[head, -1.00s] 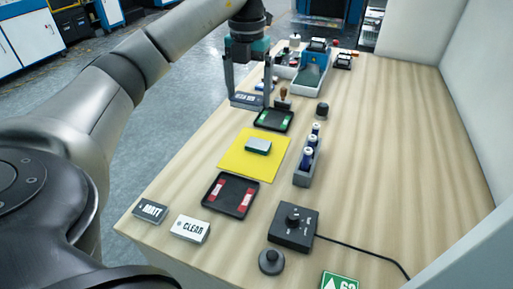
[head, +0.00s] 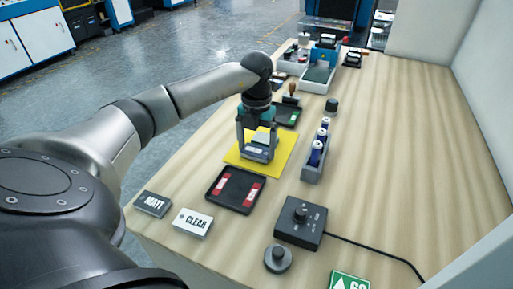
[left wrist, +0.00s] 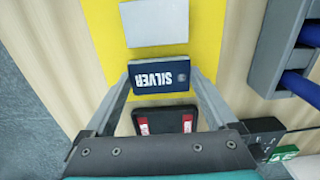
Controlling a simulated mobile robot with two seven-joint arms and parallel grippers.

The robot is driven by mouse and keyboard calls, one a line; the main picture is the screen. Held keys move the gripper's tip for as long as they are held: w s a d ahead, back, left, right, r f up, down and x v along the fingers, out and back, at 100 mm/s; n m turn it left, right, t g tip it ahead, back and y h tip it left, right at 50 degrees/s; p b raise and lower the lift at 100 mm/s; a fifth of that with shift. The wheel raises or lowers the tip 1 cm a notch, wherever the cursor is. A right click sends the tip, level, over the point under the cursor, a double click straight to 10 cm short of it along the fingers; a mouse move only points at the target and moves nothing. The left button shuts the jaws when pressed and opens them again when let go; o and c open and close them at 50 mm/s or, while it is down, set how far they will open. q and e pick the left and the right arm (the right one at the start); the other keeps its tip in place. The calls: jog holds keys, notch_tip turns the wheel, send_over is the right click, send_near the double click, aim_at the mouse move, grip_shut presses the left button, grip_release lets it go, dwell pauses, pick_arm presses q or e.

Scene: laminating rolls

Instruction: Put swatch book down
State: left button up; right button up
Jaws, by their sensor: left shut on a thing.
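My left gripper (head: 257,154) is shut on a dark blue swatch book lettered SILVER, which shows between the two fingertips in the left wrist view (left wrist: 158,76). In the head view the gripper points down over the near part of the yellow mat (head: 238,160). A light grey block (left wrist: 154,22) lies on the mat just beyond the book. I cannot tell whether the book touches the mat. The MATT book (head: 153,204) and the CLEAR book (head: 192,222) lie at the table's near left edge. My right gripper is not in view.
A black tray with red-and-white pieces (head: 235,190) lies just nearer than the mat. A black control box (head: 300,222) with a cable stands nearer. The right side of the table is clear.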

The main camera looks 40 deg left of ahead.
aim_at(256, 150)
pick_arm(q)
jog(key=shift+f, duration=0.25)
jog(key=o, duration=1)
jog(key=shift+f, duration=0.1)
notch_tip(256, 150, up, 12)
jog(key=p, duration=0.2)
jog(key=shift+r, duration=0.2)
